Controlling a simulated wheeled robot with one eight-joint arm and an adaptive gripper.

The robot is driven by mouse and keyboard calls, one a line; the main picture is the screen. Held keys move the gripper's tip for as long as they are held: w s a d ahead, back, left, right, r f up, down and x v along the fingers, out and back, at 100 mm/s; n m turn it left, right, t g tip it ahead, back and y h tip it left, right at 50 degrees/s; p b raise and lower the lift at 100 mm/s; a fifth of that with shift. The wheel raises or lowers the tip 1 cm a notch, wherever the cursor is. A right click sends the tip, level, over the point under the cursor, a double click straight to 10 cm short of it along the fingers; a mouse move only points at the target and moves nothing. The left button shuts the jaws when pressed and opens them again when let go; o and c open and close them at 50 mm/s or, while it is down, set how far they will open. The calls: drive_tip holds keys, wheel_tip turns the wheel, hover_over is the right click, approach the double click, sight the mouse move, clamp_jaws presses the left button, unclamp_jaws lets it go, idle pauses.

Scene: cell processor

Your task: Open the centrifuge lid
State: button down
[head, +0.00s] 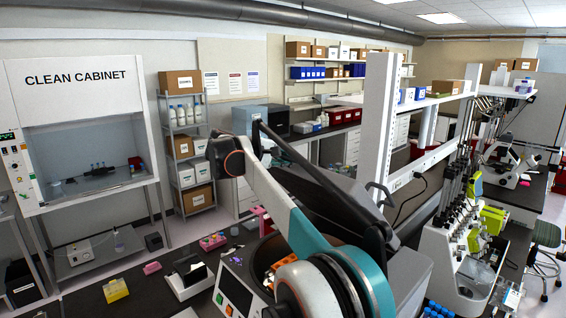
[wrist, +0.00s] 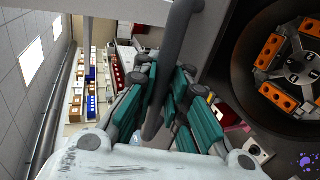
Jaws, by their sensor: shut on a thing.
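The centrifuge (head: 232,287) stands on the dark bench, its front panel with orange and green buttons facing left. Its dark grey lid (head: 345,172) is raised and tilted up behind my arm. The bowl is uncovered; in the wrist view the round dark bowl shows its rotor with orange tube holders (wrist: 270,52) at the right. My gripper (wrist: 172,88) has teal fingers closed around a dark bar (wrist: 182,40), which appears to be the lid's handle. In the head view my white and teal arm covers part of the centrifuge, and the fingers cannot be made out.
On the bench to the left are a yellow rack (head: 116,290), a pink rack (head: 213,242) and a small white device (head: 189,280). A microscope-like white and green instrument (head: 455,255) stands at the right. A white shelf post (head: 378,125) rises behind the lid.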

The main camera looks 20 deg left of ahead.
drive_tip(key=shift+r, duration=0.25)
drive_tip(key=c, duration=2)
unclamp_jaws()
drive_tip(key=o, duration=0.4)
drive_tip(key=shift+a, duration=0.15)
drive_tip(key=shift+c, duration=0.2)
drive_tip(key=shift+s, duration=0.25)
drive_tip(key=shift+w, duration=0.25)
drive_tip(key=v, duration=1.2)
drive_tip(key=shift+f, duration=0.15)
drive_tip(key=shift+s+f, duration=0.1)
